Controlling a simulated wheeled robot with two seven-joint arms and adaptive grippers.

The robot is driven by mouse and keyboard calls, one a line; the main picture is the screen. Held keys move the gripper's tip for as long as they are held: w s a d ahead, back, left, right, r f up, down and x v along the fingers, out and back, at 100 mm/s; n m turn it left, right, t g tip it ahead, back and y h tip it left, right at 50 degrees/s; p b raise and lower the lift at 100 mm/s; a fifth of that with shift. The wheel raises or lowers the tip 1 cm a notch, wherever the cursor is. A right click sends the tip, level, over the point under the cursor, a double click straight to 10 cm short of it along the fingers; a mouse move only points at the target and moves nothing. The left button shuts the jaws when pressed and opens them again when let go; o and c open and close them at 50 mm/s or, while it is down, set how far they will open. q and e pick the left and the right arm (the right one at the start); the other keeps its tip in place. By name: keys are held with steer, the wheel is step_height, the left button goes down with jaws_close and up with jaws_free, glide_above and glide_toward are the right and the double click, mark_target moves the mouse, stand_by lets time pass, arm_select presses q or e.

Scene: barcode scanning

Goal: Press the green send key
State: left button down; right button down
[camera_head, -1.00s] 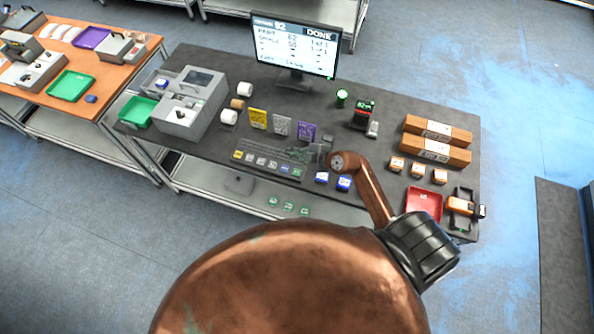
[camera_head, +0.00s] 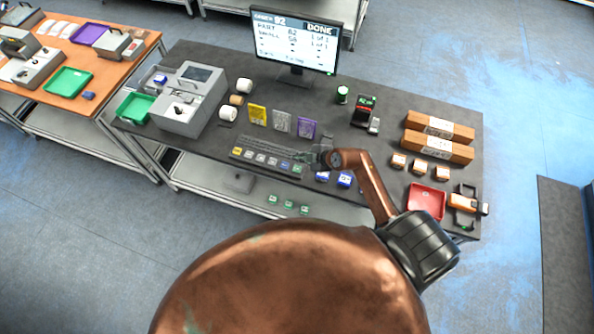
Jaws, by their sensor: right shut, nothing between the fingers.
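The dark keyboard (camera_head: 267,152) lies on the grey bench, with a row of coloured keys along its front edge. The green send key (camera_head: 297,169) is at the right end of that row, beside a blue key (camera_head: 285,166). My right gripper (camera_head: 303,156) is shut and empty, pointing left, with its fingertips over the keyboard's right end, just behind the green key. I cannot tell whether they touch the keyboard. My left gripper is not in view.
The monitor (camera_head: 294,42) at the back shows DONE. Yellow, grey and purple cards (camera_head: 282,122) stand behind the keyboard. Blue-labelled boxes (camera_head: 344,179) sit right of it under my wrist.

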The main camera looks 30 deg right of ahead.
steer(key=b, duration=0.4)
glide_above(298, 170)
step_height(298, 170, down, 5)
steer(key=shift+r, duration=0.1)
steer(key=shift+f+b, duration=0.4)
steer(key=shift+f, duration=0.5)
steer(key=shift+f, duration=0.1)
steer(key=shift+f, duration=0.3)
stand_by(0.3)
steer(key=shift+f, duration=0.45)
stand_by(0.6)
steer(key=shift+p, duration=0.3)
steer(key=shift+r+p, duration=0.9)
steer(key=shift+p, duration=0.3)
